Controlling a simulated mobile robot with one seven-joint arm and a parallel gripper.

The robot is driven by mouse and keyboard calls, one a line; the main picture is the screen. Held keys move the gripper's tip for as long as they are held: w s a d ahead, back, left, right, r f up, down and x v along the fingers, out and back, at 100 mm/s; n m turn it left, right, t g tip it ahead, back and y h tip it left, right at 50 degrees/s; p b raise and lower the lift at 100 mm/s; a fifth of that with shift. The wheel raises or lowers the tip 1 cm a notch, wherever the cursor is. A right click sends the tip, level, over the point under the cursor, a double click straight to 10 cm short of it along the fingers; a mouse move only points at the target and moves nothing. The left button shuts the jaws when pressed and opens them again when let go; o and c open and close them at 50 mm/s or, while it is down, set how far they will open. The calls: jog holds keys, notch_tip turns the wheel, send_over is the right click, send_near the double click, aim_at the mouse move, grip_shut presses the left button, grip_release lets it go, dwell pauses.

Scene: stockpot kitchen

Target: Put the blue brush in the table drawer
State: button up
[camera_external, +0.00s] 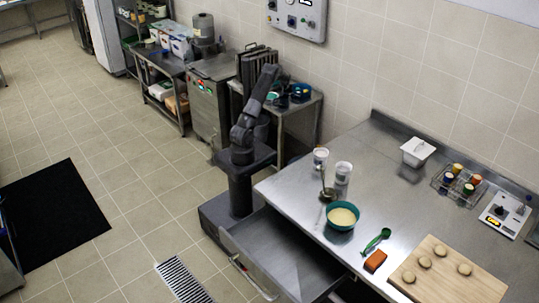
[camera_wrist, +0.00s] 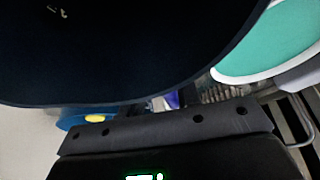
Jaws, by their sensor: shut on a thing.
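My gripper (camera_external: 281,97) is at the small side table against the back wall, low over the things on it. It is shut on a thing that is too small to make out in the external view. I take it for the blue brush, but its outline is not clear in either view. In the wrist view a very dark, navy-black rounded shape (camera_wrist: 130,50) fills the top, close to the camera. The table drawer (camera_external: 285,258) is pulled out under the steel table's left front and looks empty.
The steel table (camera_external: 350,215) carries a teal bowl (camera_external: 342,216), a green spoon (camera_external: 376,240), an orange block (camera_external: 375,261) and a wooden board (camera_external: 450,285).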

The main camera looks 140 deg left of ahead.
jog(key=o, duration=1)
jog(key=shift+f, duration=0.1)
jog(key=shift+c, duration=0.2)
jog(key=v, duration=1.2)
jog(key=shift+w, duration=0.1)
